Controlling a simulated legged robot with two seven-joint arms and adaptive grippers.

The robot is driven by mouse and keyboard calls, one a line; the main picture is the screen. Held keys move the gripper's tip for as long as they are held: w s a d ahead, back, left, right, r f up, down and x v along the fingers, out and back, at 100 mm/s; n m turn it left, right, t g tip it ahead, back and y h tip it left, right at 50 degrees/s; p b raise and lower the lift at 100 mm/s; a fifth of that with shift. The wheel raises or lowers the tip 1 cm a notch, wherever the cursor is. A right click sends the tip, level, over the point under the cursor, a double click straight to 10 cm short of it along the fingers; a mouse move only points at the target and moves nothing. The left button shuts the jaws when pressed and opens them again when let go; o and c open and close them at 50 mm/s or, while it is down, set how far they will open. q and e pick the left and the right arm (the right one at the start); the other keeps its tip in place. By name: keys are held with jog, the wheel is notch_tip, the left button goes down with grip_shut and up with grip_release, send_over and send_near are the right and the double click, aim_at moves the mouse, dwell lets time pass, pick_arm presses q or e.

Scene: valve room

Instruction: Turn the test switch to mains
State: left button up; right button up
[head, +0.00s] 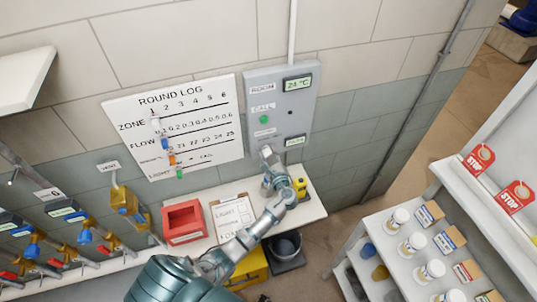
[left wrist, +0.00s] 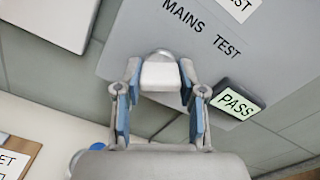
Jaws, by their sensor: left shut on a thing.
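The grey panel (head: 280,100) on the wall carries a ROOM display reading 24 °C, a green button and a lower display (head: 295,142). In the left wrist view the lower display reads PASS (left wrist: 236,101). The labels MAINS (left wrist: 182,15) and TEST (left wrist: 228,48) stand on the panel face beside it. My left gripper (head: 267,156) is at the panel's lower edge. In the left wrist view its fingers are shut on the pale test switch (left wrist: 160,74). Which label the switch points to I cannot tell. My right gripper is not in view.
Below the panel a shelf holds a red box (head: 183,222), a clipboard (head: 234,217) and a yellow object (head: 300,187). A dark bucket (head: 286,246) stands under it. Valves with pipes (head: 85,232) are at left. A rack (head: 400,262) with jars and STOP tags is at right.

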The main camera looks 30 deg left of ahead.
pick_arm(q)
jog(key=shift+a+n+b, duration=0.1)
jog(key=shift+n+b, duration=0.55)
jog(key=shift+n, duration=0.05)
jog(key=shift+n+b, duration=1)
jog(key=shift+n, duration=0.2)
jog(key=n+b, duration=0.4)
jog(key=shift+n+b, duration=1.4)
jog(key=shift+n, duration=0.6)
